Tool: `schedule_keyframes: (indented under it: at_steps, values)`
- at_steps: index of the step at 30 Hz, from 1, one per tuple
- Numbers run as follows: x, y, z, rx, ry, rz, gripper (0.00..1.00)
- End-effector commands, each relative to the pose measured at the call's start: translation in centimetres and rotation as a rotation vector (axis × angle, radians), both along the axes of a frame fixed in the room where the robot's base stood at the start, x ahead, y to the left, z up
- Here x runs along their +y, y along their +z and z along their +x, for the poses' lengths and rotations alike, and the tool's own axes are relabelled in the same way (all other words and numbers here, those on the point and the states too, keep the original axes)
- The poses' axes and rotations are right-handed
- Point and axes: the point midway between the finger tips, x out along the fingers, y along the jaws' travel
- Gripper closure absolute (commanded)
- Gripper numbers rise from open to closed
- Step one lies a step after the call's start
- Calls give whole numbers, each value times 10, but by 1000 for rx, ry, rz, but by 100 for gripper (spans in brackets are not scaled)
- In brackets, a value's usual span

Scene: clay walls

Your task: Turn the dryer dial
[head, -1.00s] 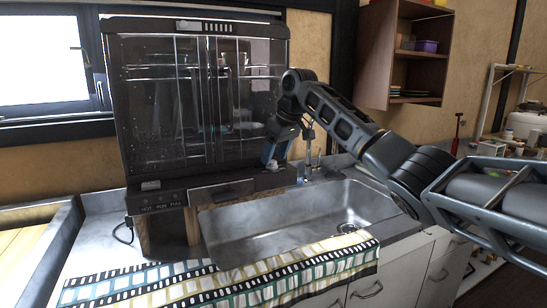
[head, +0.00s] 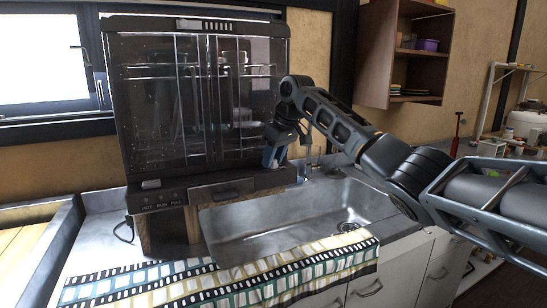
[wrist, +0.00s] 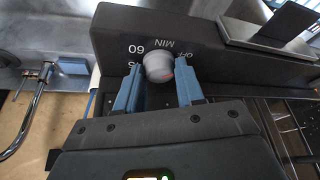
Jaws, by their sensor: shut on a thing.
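The dryer (head: 190,110) is a tall dark cabinet with clear doors behind the sink. In the head view my gripper (head: 272,156) is at the right end of the dryer's base, and I cannot make out the dial there.
The steel sink (head: 290,225) lies below and in front of the dryer. A tap (wrist: 35,100) stands at the left in the wrist view. A patterned towel (head: 225,280) covers the counter's front edge. A wooden shelf (head: 375,50) hangs at upper right.

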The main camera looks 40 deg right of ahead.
Motion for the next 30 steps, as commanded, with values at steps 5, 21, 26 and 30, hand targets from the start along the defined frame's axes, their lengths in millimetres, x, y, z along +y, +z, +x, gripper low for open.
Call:
schedule_keyframes:
  at_steps: [5,21,26,30]
  values:
    - [1,0,0,0,-2,1,93]
    - [4,5,0,3,-267,2,93]
    - [6,5,0,4,-419,2,93]
    - [6,5,1,3,-552,1,93]
